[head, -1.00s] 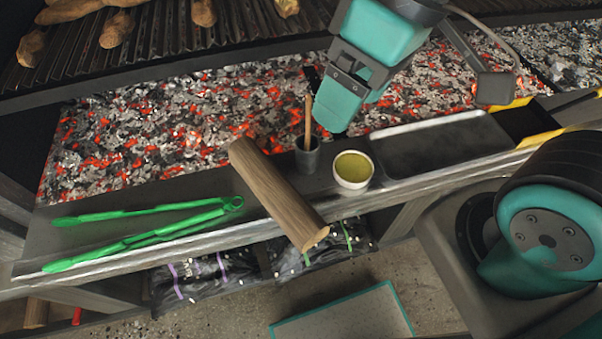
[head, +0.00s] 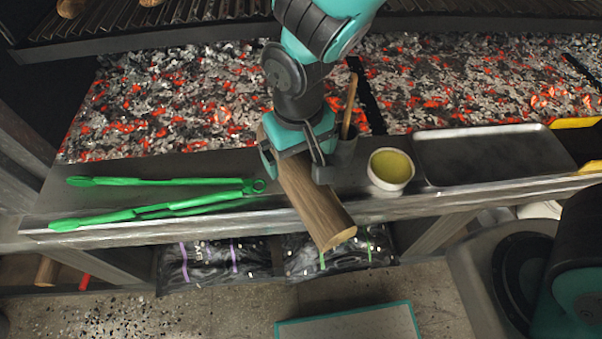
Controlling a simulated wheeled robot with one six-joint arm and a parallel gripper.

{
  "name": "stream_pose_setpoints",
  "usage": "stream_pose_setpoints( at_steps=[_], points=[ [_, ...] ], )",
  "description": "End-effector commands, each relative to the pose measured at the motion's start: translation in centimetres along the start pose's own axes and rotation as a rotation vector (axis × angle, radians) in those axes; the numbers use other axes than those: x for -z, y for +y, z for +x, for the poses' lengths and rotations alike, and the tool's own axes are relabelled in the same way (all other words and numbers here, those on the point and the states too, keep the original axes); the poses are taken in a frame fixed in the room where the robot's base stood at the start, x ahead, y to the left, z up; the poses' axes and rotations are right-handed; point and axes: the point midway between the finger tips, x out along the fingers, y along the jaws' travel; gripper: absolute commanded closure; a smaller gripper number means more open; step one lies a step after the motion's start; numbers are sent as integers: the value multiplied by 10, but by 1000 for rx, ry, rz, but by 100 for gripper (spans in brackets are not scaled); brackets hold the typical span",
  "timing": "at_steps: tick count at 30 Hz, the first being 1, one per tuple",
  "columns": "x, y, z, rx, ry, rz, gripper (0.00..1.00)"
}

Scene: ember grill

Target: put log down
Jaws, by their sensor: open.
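A brown wooden log (head: 318,205) lies across the grey ledge in front of the coals, its near end sticking out past the ledge's front edge. My gripper (head: 297,170) is over the log's far half, pointing down, with one finger on each side of it. The fingers are open; I cannot tell whether either touches the wood. The log's far end is partly hidden behind my gripper.
Green tongs (head: 160,205) lie left of the log. A dark cup (head: 345,150) with a wooden-handled tool stands close to my gripper's right. A bowl of yellow liquid (head: 390,168) and a metal tray (head: 490,155) are farther right. Glowing coals (head: 190,100) lie behind.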

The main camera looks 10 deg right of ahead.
Motion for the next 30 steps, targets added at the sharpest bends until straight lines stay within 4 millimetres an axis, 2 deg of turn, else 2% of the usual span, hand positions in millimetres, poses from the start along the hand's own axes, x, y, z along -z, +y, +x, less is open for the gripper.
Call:
stream_pose_setpoints(
  at_steps=[3, 10, 18, 30],
  points=[
    [0, 0, 17, -1, -3, 0, 0],
    [-1, 1, 34, 0, -3, 0, 0],
    [-1, 4, 72, 0, -1, -1, 0],
    [0, 4, 77, 1, 1, -1, 0]
  ],
)
